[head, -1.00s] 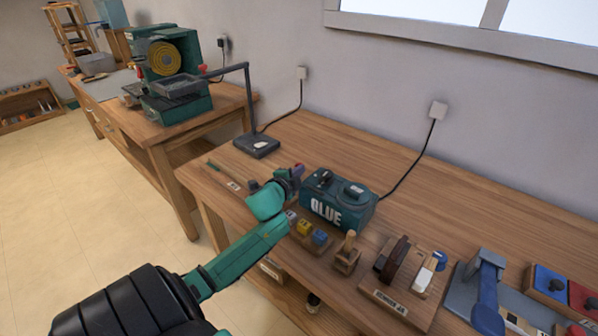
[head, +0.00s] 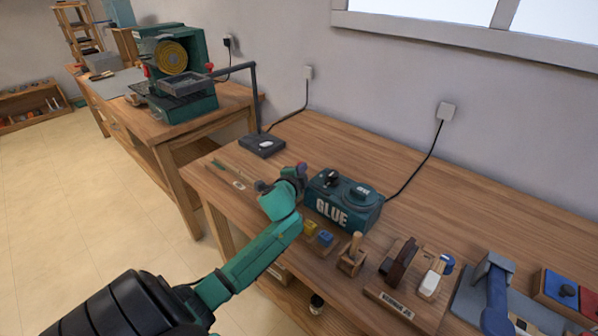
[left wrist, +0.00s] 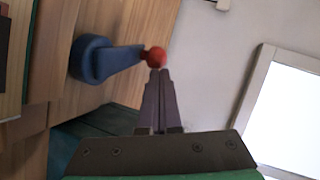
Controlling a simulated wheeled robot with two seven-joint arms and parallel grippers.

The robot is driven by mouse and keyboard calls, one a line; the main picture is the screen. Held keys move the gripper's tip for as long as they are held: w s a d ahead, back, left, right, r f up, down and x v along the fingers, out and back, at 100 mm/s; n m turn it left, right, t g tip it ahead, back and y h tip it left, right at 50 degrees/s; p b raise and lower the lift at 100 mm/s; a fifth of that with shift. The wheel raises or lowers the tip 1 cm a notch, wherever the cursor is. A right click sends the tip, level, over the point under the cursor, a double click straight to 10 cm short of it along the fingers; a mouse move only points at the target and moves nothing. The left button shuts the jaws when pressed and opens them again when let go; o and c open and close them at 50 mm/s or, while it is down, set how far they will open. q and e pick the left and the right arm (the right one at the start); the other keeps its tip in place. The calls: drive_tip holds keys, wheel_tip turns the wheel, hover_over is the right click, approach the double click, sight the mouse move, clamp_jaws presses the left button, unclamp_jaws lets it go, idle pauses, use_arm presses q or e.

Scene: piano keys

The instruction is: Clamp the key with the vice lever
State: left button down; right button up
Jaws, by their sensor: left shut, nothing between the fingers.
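In the left wrist view, a blue lever (left wrist: 112,58) on a round hub ends in a red ball knob (left wrist: 155,57). My left gripper (left wrist: 160,78) is shut and empty, its fingertips just below the knob in that picture; I cannot tell whether they touch it. In the head view my left gripper (head: 297,174) is at the left end of the workbench (head: 425,190), beside the glue pot, with a bit of red at its tip. The vice body is largely hidden there by my gripper. I cannot make out the key being clamped. My right gripper is out of view.
The green glue pot (head: 343,201) stands right of my left gripper. Yellow (head: 310,228) and blue (head: 326,238) small blocks, a wooden tool (head: 352,256) and a blue press-like device (head: 494,290) line the front edge. A lamp base (head: 262,145) stands behind; the back of the bench is clear.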

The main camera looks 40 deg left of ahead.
use_arm(q)
drive_tip(key=shift+a+p, duration=0.4)
drive_tip(key=shift+a, duration=0.55)
drive_tip(key=shift+a+f, duration=0.1)
drive_tip(key=shift+a, duration=0.2)
drive_tip(key=shift+s+a+n+g+y+b, duration=0.15)
drive_tip(key=shift+n+g+y+b, duration=0.15)
drive_tip(key=shift+n+y, duration=0.3)
drive_tip(key=shift+a+n+g+y+b, duration=0.15)
drive_tip(key=shift+n+g+y, duration=0.15)
drive_tip(key=shift+n+y, duration=0.3)
drive_tip(key=shift+a, duration=0.15)
